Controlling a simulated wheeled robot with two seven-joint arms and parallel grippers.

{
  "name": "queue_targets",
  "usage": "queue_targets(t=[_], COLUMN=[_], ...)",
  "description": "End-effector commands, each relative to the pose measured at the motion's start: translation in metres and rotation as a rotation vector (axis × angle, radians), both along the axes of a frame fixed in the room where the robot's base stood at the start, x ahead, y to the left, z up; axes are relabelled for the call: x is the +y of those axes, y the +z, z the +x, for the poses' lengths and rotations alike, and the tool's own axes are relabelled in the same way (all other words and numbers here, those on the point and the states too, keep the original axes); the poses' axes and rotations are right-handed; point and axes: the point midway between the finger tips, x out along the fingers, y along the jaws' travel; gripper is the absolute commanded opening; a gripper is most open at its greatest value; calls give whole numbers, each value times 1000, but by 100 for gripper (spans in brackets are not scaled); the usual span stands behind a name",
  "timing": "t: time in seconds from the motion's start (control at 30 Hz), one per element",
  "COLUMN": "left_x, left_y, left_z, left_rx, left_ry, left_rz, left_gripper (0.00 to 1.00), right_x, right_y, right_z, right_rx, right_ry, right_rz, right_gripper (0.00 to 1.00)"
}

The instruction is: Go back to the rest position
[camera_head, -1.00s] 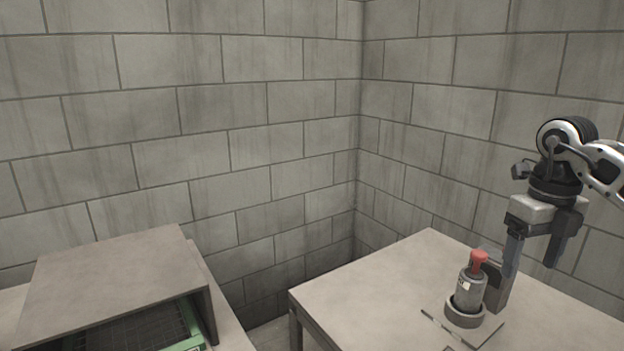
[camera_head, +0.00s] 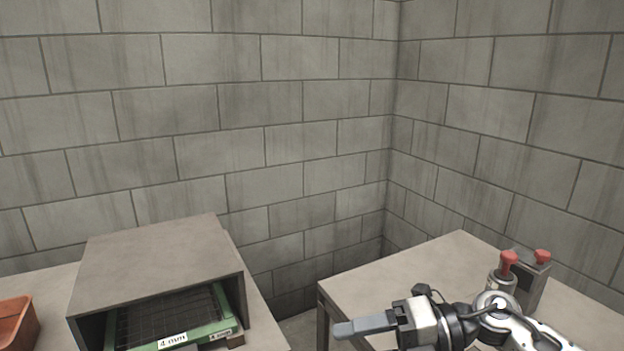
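My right gripper (camera_head: 345,328) is low in the view, in front of the right table. Its fingers point left and overlap from this side, so the gap between them is hidden. I see nothing held at the visible finger. My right arm comes in from the lower right. My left gripper is out of view.
A grey bottle with a red top (camera_head: 502,270) and a grey block with a red knob (camera_head: 536,275) stand on the right table (camera_head: 420,262), partly behind my arm. A grey open-fronted box (camera_head: 160,250) at left holds a green-framed mesh tray (camera_head: 212,330). An orange bin (camera_head: 15,322) sits far left.

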Motion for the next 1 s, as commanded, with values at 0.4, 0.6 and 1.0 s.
queue_targets(t=[0.4, 0.6, 1.0], left_x=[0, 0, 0], left_y=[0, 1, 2], left_z=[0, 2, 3], left_rx=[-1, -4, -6], left_ry=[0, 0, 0], left_rz=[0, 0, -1], left_gripper=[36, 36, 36], right_x=[-30, -67, -75], right_y=[-81, -179, -220], right_z=[-14, -84, -136], right_rx=[1001, 1482, 1721], right_ry=[-1033, -1477, -1665], right_rz=[918, 936, 883], right_gripper=[72, 72, 72])
